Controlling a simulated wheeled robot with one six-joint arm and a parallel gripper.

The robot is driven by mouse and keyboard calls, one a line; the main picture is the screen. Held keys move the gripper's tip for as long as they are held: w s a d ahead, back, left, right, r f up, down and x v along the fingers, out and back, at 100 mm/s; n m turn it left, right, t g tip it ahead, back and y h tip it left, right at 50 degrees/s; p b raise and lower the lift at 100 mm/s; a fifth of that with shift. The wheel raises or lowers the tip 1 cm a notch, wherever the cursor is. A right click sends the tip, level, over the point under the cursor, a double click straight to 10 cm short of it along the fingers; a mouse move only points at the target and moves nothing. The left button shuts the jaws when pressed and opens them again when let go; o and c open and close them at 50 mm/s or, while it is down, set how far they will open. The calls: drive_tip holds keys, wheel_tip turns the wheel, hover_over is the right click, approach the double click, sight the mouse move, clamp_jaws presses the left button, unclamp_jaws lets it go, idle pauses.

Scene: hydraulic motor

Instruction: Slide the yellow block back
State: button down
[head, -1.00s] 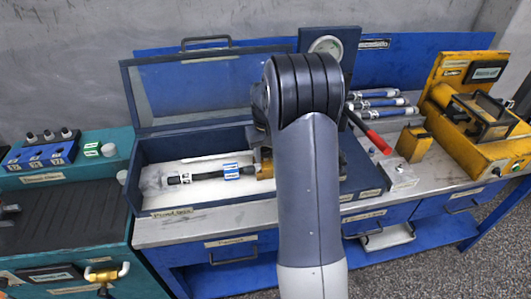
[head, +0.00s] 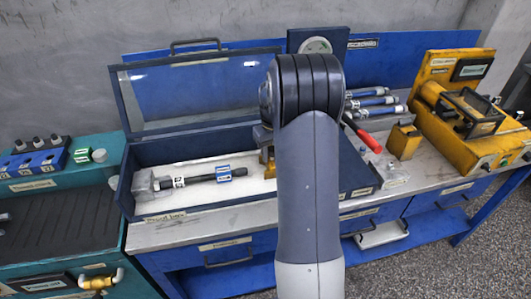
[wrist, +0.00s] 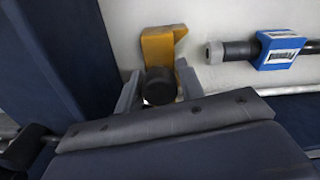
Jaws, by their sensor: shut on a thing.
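The yellow block (wrist: 160,48) is in the wrist view, standing against the white floor of the long box, beside its dark blue wall. A black round knob (wrist: 160,86) sits in front of it. My gripper (wrist: 158,88) has its two grey fingers on either side of this knob, shut on it. In the head view only a small strip of the yellow block (head: 269,158) shows left of my arm, and my arm hides most of the gripper. A hammer-like tool (head: 200,178) with a blue band lies in the box, left of the block and apart from it.
The dark blue box (head: 215,205) has its lid (head: 200,95) open at the back. To the right on the bench are a red-handled tool (head: 368,140), another yellow block (head: 404,141) and a yellow machine (head: 455,110). A teal cabinet (head: 60,190) stands at left.

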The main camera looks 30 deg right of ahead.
drive_tip(key=c, duration=1.1)
unclamp_jaws()
drive_tip(key=shift+o, duration=0.2)
drive_tip(key=shift+r, duration=0.15)
wheel_tip(320, 180, up, 11)
drive_tip(key=shift+a+f, duration=0.1)
drive_tip(key=shift+f, duration=0.1)
